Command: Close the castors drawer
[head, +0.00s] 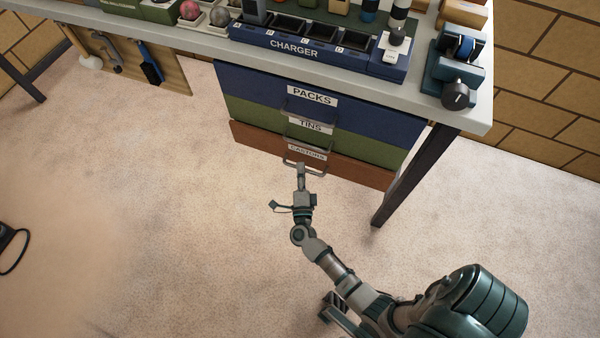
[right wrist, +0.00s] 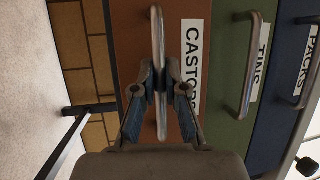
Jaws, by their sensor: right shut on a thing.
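The castors drawer (head: 345,170) is the brown bottom drawer of the stack under the workbench, with a white label reading CASTORS. Its brown front also fills the middle of the right wrist view (right wrist: 130,50). I cannot tell exactly how far it stands out from the drawers above. Its metal bar handle (right wrist: 157,35) runs between the fingers of my right gripper (right wrist: 160,82), which is shut on it. In the head view my right gripper (head: 301,168) reaches the handle from the front. My left gripper's fingers are out of view.
Above are the green TINS drawer (head: 365,145) and blue PACKS drawer (head: 390,120), with similar handles. A dark table leg (head: 405,185) stands to the right. The workbench (head: 480,105) holds a blue charger (head: 265,42). The carpet in front is clear.

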